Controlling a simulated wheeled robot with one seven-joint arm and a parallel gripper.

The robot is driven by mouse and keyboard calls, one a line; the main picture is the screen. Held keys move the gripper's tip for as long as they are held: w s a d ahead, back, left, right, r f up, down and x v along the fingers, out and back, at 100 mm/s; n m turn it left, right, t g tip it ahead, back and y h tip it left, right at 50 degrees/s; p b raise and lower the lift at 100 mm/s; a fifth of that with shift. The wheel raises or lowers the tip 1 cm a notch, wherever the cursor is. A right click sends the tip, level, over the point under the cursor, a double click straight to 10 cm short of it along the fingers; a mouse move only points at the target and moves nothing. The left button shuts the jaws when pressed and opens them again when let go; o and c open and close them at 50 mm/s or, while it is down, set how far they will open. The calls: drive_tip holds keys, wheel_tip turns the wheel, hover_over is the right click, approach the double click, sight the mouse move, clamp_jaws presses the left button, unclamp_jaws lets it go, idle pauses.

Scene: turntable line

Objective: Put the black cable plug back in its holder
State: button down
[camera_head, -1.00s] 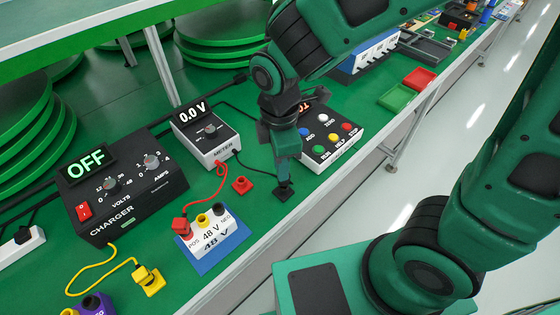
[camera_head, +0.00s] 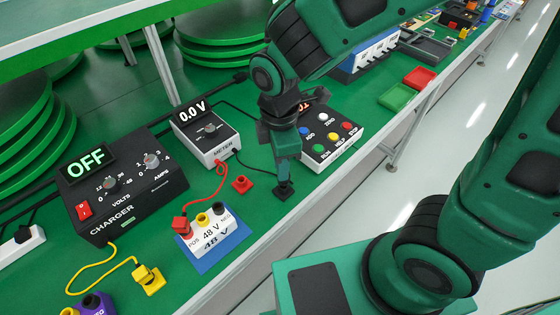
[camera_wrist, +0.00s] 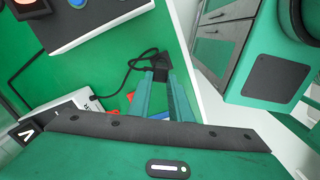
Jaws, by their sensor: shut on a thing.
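The black cable plug (camera_head: 284,190) is between the fingertips of my gripper (camera_head: 284,181), low over the green bench at its front edge. In the wrist view the black plug (camera_wrist: 155,64) sits at the tips of the two green fingers (camera_wrist: 161,80), which are shut on it. Its black cable (camera_wrist: 128,72) runs off toward the white meter (camera_head: 207,135), which reads 0.0 V.
A white 48 V block (camera_head: 213,233) with a red plug (camera_head: 181,225) stands left of the gripper. A button box (camera_head: 330,140) stands close on the right. The charger (camera_head: 118,185) reads OFF. The bench's front edge is near the plug.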

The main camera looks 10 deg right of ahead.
drive_tip(key=shift+f, duration=0.9)
idle(1.3)
drive_tip(key=c, duration=1.5)
unclamp_jaws()
drive_tip(key=shift+c, duration=0.2)
drive_tip(key=shift+r, duration=3.75)
